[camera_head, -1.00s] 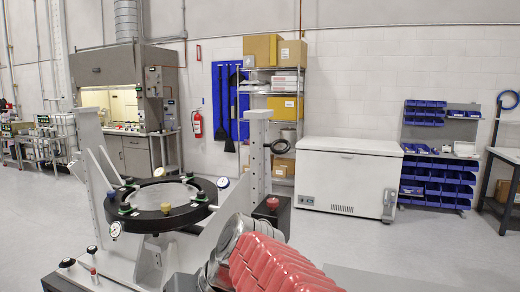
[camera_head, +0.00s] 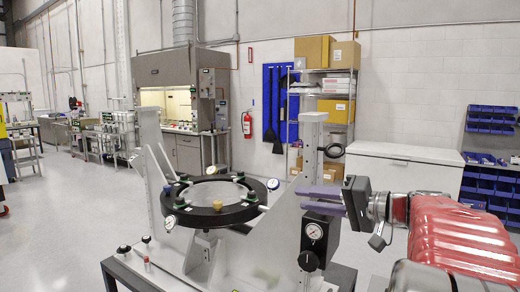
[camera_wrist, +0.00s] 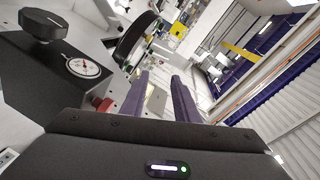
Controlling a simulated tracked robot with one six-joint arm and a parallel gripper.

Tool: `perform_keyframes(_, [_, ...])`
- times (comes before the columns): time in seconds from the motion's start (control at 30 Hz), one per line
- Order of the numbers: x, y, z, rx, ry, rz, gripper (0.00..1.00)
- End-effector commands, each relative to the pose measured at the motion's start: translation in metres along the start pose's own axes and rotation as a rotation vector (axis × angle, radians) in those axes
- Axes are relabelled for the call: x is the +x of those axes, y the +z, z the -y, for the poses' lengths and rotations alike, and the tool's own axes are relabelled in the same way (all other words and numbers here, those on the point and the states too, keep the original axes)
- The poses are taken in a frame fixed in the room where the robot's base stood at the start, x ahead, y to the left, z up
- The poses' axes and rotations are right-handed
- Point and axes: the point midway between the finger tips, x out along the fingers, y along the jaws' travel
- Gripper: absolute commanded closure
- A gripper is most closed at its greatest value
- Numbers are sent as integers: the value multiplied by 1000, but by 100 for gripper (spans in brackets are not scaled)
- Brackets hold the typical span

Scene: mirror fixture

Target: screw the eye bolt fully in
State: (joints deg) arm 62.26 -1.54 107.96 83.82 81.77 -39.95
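My gripper (camera_head: 302,199) is at the right side of the mirror fixture, in front of its right upright (camera_head: 311,140). Its two purple fingers are apart with nothing visible between them; they also show apart in the wrist view (camera_wrist: 159,78). The round mirror (camera_head: 212,192) lies flat in a black ring mount (camera_head: 205,219) left of the fingers. A black block with a dial gauge (camera_head: 314,231) sits just below the fingers; the gauge also shows in the wrist view (camera_wrist: 83,67). I cannot make out the eye bolt for certain. A dark ring (camera_head: 334,150) appears beside the upright.
A black knob (camera_wrist: 45,25) and a red knob (camera_wrist: 103,104) are close to the gripper. Small gauges (camera_head: 170,222) surround the mount. A white chest (camera_head: 400,165), shelving (camera_head: 337,108) and a fume hood (camera_head: 182,95) stand behind. The floor at left is open.

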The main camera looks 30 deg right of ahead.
Motion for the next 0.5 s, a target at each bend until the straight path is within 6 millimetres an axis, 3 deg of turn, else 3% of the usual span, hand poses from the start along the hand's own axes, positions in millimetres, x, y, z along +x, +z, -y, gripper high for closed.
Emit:
perform_keyframes(0.03, [-16,-21,-3,-4,-26,-51,72])
perform_keyframes(0.23, [-80,-88,-5,-58,-133,-236,72])
perform_keyframes(0.4, [-123,-120,-6,-101,-188,-342,72])
perform_keyframes(0.5, [-133,-126,-5,-114,-201,-366,72])
